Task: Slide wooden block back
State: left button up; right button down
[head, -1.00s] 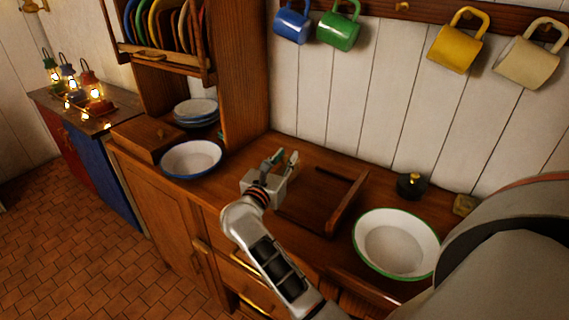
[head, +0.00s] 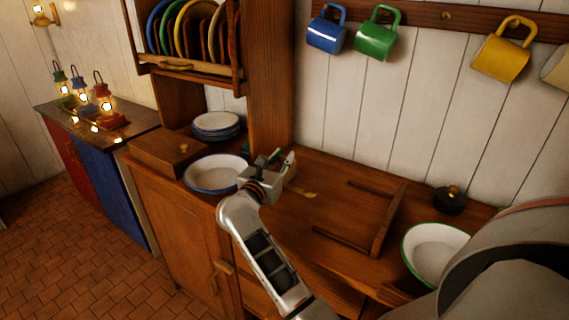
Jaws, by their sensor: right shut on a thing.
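My right gripper (head: 279,159) is above the wooden counter, just right of the blue-rimmed bowl. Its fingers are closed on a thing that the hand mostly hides. A small tan-yellow patch shows beside the right finger, and a small brass-coloured piece (head: 303,193) shows just below it on the counter. I cannot tell whether either belongs to a wooden block. A low three-sided wooden frame (head: 388,222) lies on the counter to the right, its open side facing left and its inside empty. My left gripper is not in view.
The blue-rimmed bowl (head: 215,174) stands close left of the gripper, by a wooden box (head: 160,152) and stacked plates (head: 216,122). A green-rimmed bowl (head: 435,255) and a dark lidded pot (head: 450,200) are at the right. A plate rack (head: 190,66) overhangs the left side.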

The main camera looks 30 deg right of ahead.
jog(key=shift+w+r, duration=0.15)
jog(key=shift+r, duration=0.1)
jog(key=c, duration=2.1)
grip_release()
jog(key=o, duration=0.3)
jog(key=shift+w+a+f, duration=0.1)
jog(key=shift+w+f, duration=0.1)
jog(key=shift+s+r, duration=0.1)
jog(key=shift+r, duration=0.05)
notch_tip(320, 180, up, 10)
jog(key=shift+f, duration=0.1)
jog(key=shift+f, duration=0.1)
